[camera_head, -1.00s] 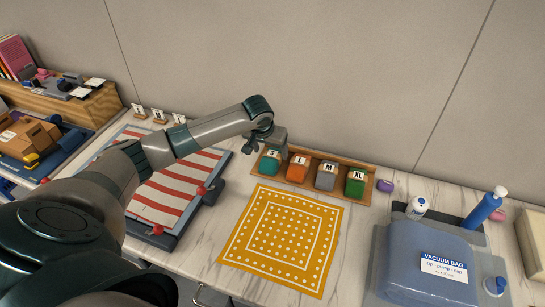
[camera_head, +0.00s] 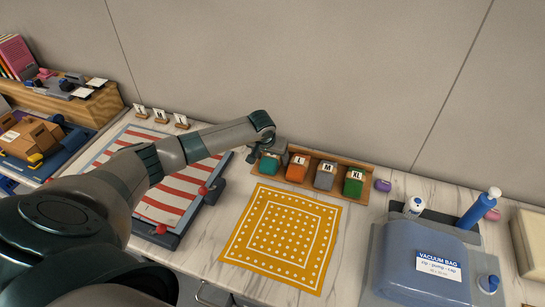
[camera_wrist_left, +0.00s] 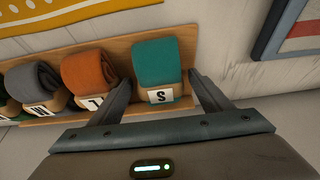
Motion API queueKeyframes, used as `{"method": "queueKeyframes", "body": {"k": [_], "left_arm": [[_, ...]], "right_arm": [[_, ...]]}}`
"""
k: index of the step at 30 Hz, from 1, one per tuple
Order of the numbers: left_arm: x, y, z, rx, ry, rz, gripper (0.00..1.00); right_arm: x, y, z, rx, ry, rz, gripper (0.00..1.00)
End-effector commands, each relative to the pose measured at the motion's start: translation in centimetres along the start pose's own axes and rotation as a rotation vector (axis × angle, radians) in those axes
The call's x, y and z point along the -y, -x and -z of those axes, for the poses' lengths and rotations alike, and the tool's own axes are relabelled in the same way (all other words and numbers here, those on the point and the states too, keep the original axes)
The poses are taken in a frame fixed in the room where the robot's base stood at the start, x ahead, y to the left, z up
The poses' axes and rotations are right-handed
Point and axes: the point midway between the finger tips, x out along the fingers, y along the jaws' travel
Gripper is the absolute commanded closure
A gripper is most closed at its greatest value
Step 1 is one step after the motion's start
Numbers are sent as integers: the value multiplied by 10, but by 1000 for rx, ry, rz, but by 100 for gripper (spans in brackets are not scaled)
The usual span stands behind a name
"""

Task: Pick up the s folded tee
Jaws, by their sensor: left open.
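The s folded tee (camera_head: 269,164) is a teal roll at the left end of a wooden rack (camera_head: 364,197), with an "S" label on its front. In the left wrist view the s folded tee (camera_wrist_left: 158,63) lies between the two fingers of my left gripper (camera_wrist_left: 160,92). The gripper is open, with a finger on each side of the label end. I cannot tell if either finger touches the tee. In the head view my left gripper (camera_head: 257,157) is at the rack's left end and partly covers the teal tee. My right gripper is not in view.
Orange (camera_head: 297,169), grey (camera_head: 325,176) and green (camera_head: 353,183) tees with L, M and XL labels sit to the right in the same rack. A yellow dotted cloth (camera_head: 282,238) lies in front. A striped board (camera_head: 165,203) is at left, a blue vacuum bag (camera_head: 420,265) at right.

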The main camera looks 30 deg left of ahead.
Motion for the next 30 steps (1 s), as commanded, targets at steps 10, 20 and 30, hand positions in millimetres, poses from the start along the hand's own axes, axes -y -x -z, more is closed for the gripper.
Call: {"method": "queueKeyframes", "body": {"k": [10,20,30], "left_arm": [[0,-2,0,0,-1,0,28],[0,-2,0,0,0,0,64],[0,-1,1,-1,0,0,76]], "right_arm": [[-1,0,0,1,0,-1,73],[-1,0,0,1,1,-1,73],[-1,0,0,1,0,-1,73]]}}
